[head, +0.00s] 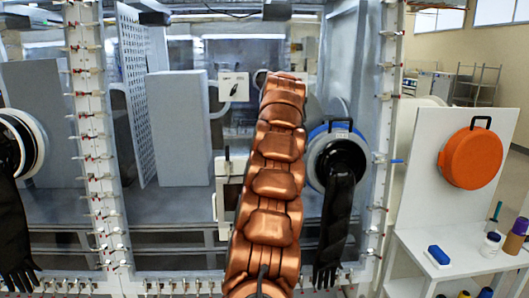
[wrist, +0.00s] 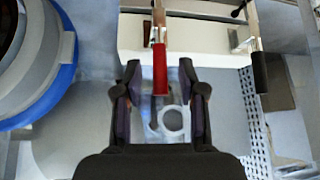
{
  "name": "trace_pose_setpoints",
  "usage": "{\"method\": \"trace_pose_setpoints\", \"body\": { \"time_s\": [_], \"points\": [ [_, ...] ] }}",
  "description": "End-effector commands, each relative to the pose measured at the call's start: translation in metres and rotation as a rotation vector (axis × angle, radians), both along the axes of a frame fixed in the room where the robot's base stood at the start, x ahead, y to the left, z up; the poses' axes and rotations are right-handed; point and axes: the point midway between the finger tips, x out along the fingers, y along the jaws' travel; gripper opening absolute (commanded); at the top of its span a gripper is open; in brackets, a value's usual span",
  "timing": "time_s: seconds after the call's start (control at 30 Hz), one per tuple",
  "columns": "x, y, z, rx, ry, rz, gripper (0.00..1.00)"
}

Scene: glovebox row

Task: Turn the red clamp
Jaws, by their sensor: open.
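The red clamp (wrist: 159,68) shows in the wrist view as a narrow red handle on a metal arm, at the front of a white box. My gripper (wrist: 160,80) is open, with one dark finger on each side of the red handle. There are gaps between the handle and both fingers. The handle's lower end lies between the fingers in the picture; its depth relative to the fingertips is hard to tell. In the head view, my copper-coloured arm hides the gripper and the red clamp.
A black-tipped clamp (wrist: 259,72) stands to the right in the wrist view, and a blue-rimmed port (wrist: 66,75) to the left. In the head view, a port with a black glove (head: 335,215) hangs right of my arm. An orange lid (head: 470,158) is on a white panel.

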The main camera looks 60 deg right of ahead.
Motion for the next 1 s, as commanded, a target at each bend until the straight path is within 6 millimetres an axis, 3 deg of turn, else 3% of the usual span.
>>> {"method": "trace_pose_setpoints", "body": {
  "time_s": [0.23, 0.43, 1.0],
  "points": [
    [-0.013, 0.013, 0.031, -0.003, -0.002, -0.001, 0.40],
    [-0.020, 0.018, 0.043, -0.002, -0.001, -0.001, 0.40],
    [-0.024, 0.023, 0.051, 0.002, 0.002, 0.001, 0.40]
  ]
}}
